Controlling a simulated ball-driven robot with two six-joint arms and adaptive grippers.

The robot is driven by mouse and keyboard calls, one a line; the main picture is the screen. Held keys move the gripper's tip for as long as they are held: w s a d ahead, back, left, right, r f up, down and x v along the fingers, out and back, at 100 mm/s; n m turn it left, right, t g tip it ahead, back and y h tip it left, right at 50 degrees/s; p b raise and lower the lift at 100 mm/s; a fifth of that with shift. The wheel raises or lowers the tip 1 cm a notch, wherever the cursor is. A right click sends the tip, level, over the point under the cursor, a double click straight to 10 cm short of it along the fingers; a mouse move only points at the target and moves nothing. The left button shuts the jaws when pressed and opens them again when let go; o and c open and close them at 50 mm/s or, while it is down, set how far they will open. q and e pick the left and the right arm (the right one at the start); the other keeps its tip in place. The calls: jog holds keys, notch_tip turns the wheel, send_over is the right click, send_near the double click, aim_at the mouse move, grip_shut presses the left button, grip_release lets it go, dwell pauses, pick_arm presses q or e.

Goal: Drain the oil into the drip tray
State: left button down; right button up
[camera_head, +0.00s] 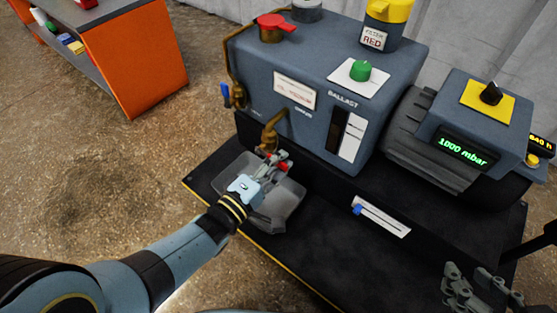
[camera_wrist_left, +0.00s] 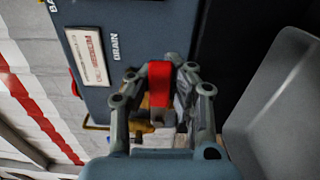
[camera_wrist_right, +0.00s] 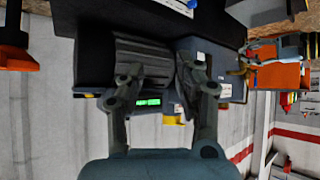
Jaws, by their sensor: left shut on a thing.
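The drip tray (camera_head: 290,212), a clear grey tray, sits on the black base plate under the pump's front. It also shows in the left wrist view (camera_wrist_left: 280,120). A brass drain pipe (camera_head: 271,132) comes out of the pump's front above the tray. My left gripper (camera_head: 275,164) is shut on a red drain handle (camera_wrist_left: 160,82) below the pipe, beside the "DRAIN" label. Its fingers hide part of the handle and the outlet. No oil can be made out in the tray. My right gripper (camera_head: 480,288) is open and empty at the lower right; its spread fingers show in the right wrist view (camera_wrist_right: 160,85).
The blue-grey pump (camera_head: 300,70) carries a red cap (camera_head: 276,26), a green knob (camera_head: 361,70) and a yellow-topped bottle (camera_head: 385,25). A blue valve handle (camera_head: 226,95) is at its left. The motor box display (camera_head: 463,150) reads 1000 mbar. An orange cabinet (camera_head: 150,60) stands upper left.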

pick_arm(q)
jog(key=shift+s+r+n+p, duration=0.1)
jog(key=shift+r+n+p, duration=0.15)
jog(key=shift+n+p, duration=0.15)
jog(key=shift+a+r+n+p, duration=0.15)
jog(key=shift+r+n+p, duration=0.45)
jog(key=shift+n, duration=0.4)
jog(key=shift+a+r+n+p, duration=0.25)
jog(key=shift+n+p, duration=0.3)
jog(key=shift+n, duration=0.45)
jog(key=shift+a+r+n+p, duration=0.15)
jog(key=shift+r+n+p, duration=0.15)
jog(key=shift+n, duration=0.6)
pick_arm(e)
jog(key=shift+w+d+r+g, duration=0.1)
jog(key=shift+d+r+g, duration=0.05)
jog(key=shift+r+g, duration=2.25)
pick_arm(q)
jog(key=shift+f, duration=0.1)
pick_arm(e)
jog(key=shift+r, duration=0.1)
pick_arm(q)
jog(key=c, duration=1.4)
grip_release()
jog(key=shift+c, duration=0.2)
jog(key=shift+o, duration=1.4)
jog(key=shift+w, duration=0.2)
